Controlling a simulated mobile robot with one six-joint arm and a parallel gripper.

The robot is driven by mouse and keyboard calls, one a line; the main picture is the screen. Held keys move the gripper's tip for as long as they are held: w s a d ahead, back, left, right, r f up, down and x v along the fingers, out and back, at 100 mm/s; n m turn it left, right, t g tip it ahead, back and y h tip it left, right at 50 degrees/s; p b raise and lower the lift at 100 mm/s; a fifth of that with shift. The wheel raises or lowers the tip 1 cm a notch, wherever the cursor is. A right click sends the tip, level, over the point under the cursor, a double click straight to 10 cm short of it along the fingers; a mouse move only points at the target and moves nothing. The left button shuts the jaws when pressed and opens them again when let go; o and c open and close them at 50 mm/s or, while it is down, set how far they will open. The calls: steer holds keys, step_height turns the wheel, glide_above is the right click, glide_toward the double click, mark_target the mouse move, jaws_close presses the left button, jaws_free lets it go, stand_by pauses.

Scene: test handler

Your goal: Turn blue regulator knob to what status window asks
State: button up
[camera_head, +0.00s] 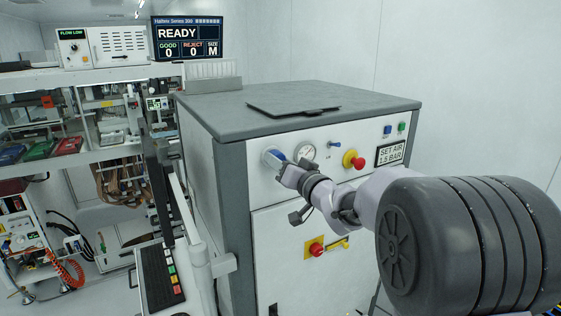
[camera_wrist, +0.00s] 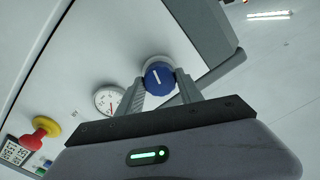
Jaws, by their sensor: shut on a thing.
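The blue regulator knob (camera_wrist: 159,77) has a white pointer line and sits on a pale round base on the machine's front panel. My gripper (camera_wrist: 158,84) has one finger on each side of the knob and is shut on it. The status window (camera_head: 390,152) reads "SET AIR 1.5 BAR". A round pressure gauge (camera_head: 306,151) is right of the knob; it also shows in the wrist view (camera_wrist: 108,100). Its reading is too small to tell.
A red emergency button (camera_head: 353,160) on a yellow base stands out right of the gauge. A red-and-yellow switch (camera_head: 316,248) sits lower on the cabinet. A screen (camera_head: 188,38) reading "READY" stands behind. A keyboard arm (camera_head: 160,275) is close on the left.

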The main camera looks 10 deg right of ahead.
steer(key=shift+r+m, duration=0.1)
steer(key=shift+m, duration=0.4)
steer(key=o, duration=1.4)
